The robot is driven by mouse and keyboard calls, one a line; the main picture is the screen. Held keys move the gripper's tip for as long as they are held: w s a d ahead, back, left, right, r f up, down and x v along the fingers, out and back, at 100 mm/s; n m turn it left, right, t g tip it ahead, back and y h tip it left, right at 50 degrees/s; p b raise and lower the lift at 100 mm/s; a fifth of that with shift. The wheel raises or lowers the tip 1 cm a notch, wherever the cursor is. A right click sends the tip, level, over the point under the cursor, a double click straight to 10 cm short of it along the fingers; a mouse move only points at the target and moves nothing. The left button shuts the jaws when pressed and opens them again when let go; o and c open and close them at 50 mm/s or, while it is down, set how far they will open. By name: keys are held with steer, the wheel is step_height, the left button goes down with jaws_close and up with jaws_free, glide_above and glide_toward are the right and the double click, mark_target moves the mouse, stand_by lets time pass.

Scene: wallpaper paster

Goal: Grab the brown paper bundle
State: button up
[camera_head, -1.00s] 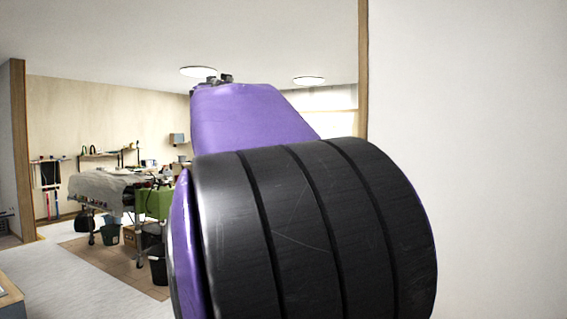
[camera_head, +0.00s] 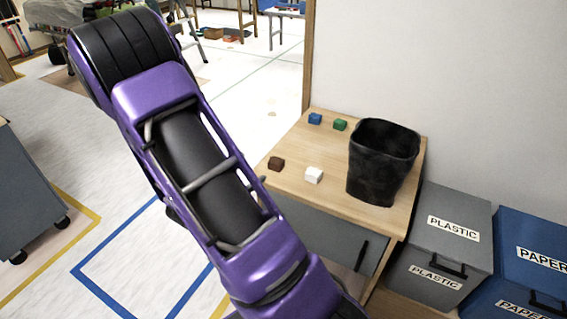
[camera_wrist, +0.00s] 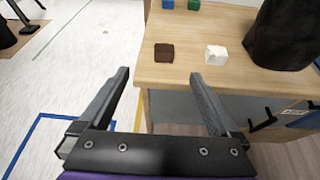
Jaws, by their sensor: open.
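The brown paper bundle (camera_head: 276,164) is a small dark brown block near the front left edge of a wooden-topped cabinet (camera_head: 318,146). In the wrist view the brown bundle (camera_wrist: 164,53) lies ahead of my gripper (camera_wrist: 160,78), in line with the gap between the fingers. My gripper is open and empty, apart from the bundle, with its fingers pointing toward the cabinet's front edge. In the head view my purple arm reaches down to the bottom, and the gripper is out of that view.
A white bundle (camera_head: 313,175) lies just right of the brown one. Blue (camera_head: 315,118) and green (camera_head: 340,125) bundles lie farther back. A black bin (camera_head: 382,160) stands on the cabinet's right. Grey plastic (camera_head: 440,240) and blue paper (camera_head: 530,262) containers stand beside the cabinet.

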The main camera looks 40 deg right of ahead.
mark_target(274, 163)
steer(key=shift+n, duration=0.3)
steer(key=x, duration=0.5)
steer(key=b+x, duration=0.1)
steer(key=x, duration=0.5)
steer(key=s+f+x, duration=0.1)
steer(key=x, duration=0.5)
steer(key=shift+d+f, duration=0.1)
steer(key=shift+f, duration=0.05)
steer(key=c, duration=1.4)
